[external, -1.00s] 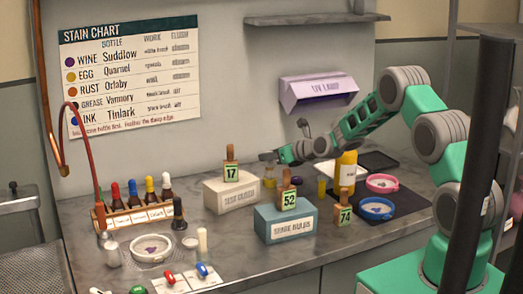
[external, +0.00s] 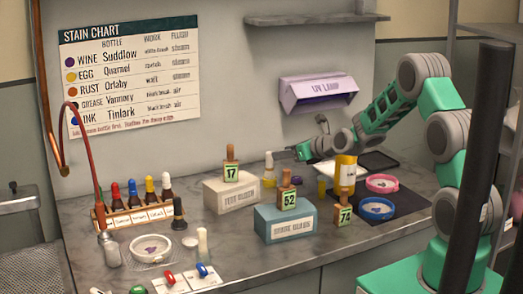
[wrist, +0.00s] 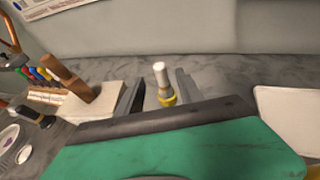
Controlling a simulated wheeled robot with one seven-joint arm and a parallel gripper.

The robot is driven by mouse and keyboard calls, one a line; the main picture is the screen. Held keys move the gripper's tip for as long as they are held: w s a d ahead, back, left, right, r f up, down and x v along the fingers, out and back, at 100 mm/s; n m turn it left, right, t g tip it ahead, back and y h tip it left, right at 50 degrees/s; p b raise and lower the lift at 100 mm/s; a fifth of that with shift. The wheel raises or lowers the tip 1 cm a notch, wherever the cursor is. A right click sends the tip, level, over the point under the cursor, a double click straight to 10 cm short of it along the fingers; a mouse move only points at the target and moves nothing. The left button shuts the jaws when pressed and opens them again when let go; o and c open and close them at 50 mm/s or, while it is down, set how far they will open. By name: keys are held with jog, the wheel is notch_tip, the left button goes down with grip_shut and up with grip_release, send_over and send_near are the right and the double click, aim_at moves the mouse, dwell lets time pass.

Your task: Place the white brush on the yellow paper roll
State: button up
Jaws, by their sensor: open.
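The white brush (external: 269,160) stands upright behind the boxes, its pale top over the yellow paper roll (external: 269,181). In the wrist view the white brush (wrist: 161,75) rises from the yellow roll (wrist: 168,99), seeming to rest on it; the exact contact is too small to tell. My gripper (external: 292,153) is just right of the brush in the external view. In the wrist view its two dark fingers (wrist: 158,92) are apart, with the brush seen between and beyond them, and visible gaps on both sides.
A cream box (external: 231,194) and a teal box (external: 286,223) with numbered stamps stand in front. A yellow bottle (external: 345,173) and a blue dish (external: 376,209) are to the right. A dropper rack (external: 140,214) and another white upright piece (external: 202,241) are left.

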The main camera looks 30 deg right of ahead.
jog(key=s+d+r+n+g+h, duration=0.1)
jog(key=s+r+n+g, duration=0.1)
jog(key=s+n, duration=0.8)
jog(key=s+d+r+n+g+h, duration=0.1)
jog(key=s+n+g, duration=0.3)
jog(key=s+n, duration=0.7)
jog(key=s+d+r+n+g+h, duration=0.1)
jog(key=s+r+n+g+h, duration=0.1)
jog(key=s+n, duration=0.9)
jog(key=s+r+g, duration=0.1)
jog(key=s+r, duration=0.1)
jog(key=s, duration=0.5)
jog(key=shift+d, duration=0.35)
jog(key=shift+s, duration=0.1)
